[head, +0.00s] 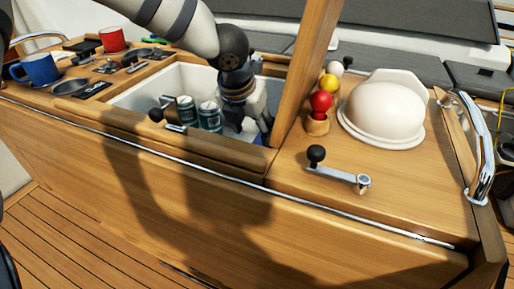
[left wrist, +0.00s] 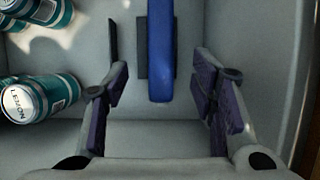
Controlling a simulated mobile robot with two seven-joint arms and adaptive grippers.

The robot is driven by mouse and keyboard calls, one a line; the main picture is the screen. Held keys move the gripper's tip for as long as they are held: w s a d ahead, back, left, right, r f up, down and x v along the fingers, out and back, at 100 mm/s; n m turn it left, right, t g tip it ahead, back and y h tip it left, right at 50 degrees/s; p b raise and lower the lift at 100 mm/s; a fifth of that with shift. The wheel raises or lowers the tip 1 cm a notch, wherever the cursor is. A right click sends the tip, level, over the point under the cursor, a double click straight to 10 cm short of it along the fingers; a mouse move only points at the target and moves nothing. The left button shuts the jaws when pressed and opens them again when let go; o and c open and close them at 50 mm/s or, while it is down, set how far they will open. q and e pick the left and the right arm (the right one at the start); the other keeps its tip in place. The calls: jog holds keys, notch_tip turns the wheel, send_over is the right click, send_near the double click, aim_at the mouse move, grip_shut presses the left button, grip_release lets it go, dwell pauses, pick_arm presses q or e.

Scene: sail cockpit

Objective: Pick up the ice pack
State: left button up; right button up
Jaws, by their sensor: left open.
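The ice pack, a blue slab seen edge-on (left wrist: 161,60), shows in the left wrist view, upright inside the white cooler well. It lies between the two spread fingers of my left gripper, with a gap on either side. In the head view my left gripper (head: 252,122) reaches down into the open cooler (head: 140,95). Only a small bit of blue shows beside it there, and I cannot tell whether that is the ice pack. My left gripper is open and empty. My right gripper is not in view.
Teal cans (head: 209,115) stand left of the gripper in the cooler; one labelled can (left wrist: 40,98) shows in the left wrist view. The raised wooden lid (head: 306,75) stands at the cooler's right side. Mugs (head: 40,68) are at left, a white dome (head: 385,108) at right.

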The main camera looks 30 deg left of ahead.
aim_at(258, 142)
pick_arm(q)
jog(key=x, duration=0.6)
jog(key=b+x, duration=0.1)
jog(key=x, duration=0.2)
jog(key=shift+w+r, duration=0.15)
jog(key=shift+w, duration=0.1)
jog(key=shift+r, duration=0.1)
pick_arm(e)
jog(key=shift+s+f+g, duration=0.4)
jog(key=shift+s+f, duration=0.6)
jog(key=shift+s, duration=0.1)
pick_arm(q)
jog(key=shift+f, duration=0.25)
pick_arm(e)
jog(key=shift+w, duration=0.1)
pick_arm(q)
jog(key=shift+w, duration=0.1)
grip_shut()
